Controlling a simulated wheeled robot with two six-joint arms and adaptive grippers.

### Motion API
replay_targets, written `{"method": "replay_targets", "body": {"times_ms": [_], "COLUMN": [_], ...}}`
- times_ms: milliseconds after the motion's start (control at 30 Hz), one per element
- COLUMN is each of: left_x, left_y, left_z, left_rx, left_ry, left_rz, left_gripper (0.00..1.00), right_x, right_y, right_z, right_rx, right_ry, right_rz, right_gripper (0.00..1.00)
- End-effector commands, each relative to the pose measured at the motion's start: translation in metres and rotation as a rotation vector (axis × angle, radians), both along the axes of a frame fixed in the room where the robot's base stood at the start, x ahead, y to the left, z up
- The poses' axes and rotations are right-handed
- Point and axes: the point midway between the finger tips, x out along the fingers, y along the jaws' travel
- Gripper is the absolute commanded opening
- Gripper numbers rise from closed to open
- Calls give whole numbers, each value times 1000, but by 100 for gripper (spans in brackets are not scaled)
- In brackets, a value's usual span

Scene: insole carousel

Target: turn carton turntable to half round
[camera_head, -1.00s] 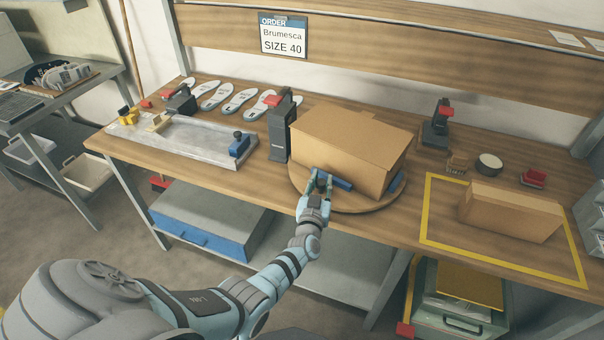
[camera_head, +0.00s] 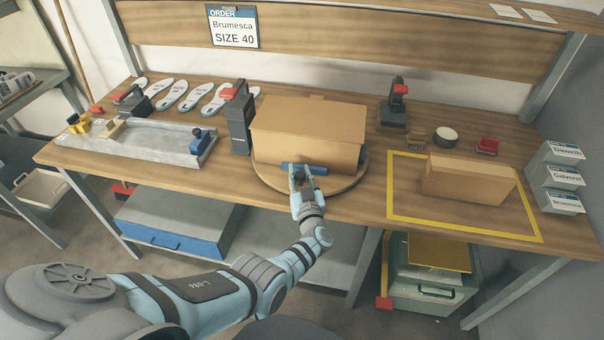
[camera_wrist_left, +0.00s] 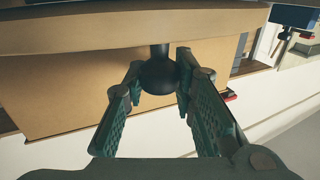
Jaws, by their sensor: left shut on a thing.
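The carton (camera_head: 308,120) is a closed brown box on the round wooden turntable (camera_head: 346,184), its long front side facing me almost squarely. The turntable's rim (camera_wrist_left: 120,38) and the carton (camera_wrist_left: 55,90) also show in the left wrist view. A dark ball knob (camera_wrist_left: 158,75) on a short stem joins the turntable. My left gripper (camera_head: 300,178) is at the turntable's front edge; in the left wrist view its fingers (camera_wrist_left: 158,88) close around the knob from both sides. A blue bar (camera_head: 318,170) shows behind the fingers. My right gripper is not in view.
A dark upright stand (camera_head: 239,118) is close left of the carton. A grey tray fixture (camera_head: 150,145) and insoles (camera_head: 172,95) are further left. A smaller carton (camera_head: 468,181) lies inside a yellow-marked area on the right. Labelled boxes (camera_head: 558,176) stand at the right end.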

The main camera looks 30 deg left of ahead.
Motion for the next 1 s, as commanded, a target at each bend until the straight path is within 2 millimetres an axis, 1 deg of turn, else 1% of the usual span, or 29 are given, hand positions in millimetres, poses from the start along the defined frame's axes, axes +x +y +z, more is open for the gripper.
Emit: {"method": "replay_targets", "body": {"times_ms": [233, 267, 300, 367, 400, 667, 767, 867, 1000], "left_x": [-1, -1, -1, 0, 0, 0, -4, -15, -38], "left_y": [1, 1, 1, 0, 0, 0, -4, -12, -30], "left_z": [-1, -1, 0, 0, 0, 0, -1, -2, -2], "left_rx": [0, 0, 0, 0, 0, 0, 0, -2, -3], "left_ry": [0, 0, 0, 0, 0, 0, 1, 0, 1], "left_rz": [2, 2, 2, 0, 0, -1, -2, -1, -1], "left_gripper": [0, 28, 34, 44, 45, 45, 45, 45, 45], "right_x": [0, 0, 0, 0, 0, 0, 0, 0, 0], "right_y": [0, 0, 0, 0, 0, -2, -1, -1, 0], "right_z": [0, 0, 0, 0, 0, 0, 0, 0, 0], "right_rx": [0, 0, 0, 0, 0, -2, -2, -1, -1], "right_ry": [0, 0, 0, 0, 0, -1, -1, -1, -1], "right_rz": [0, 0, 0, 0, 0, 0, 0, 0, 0], "right_gripper": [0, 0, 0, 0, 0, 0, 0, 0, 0]}}
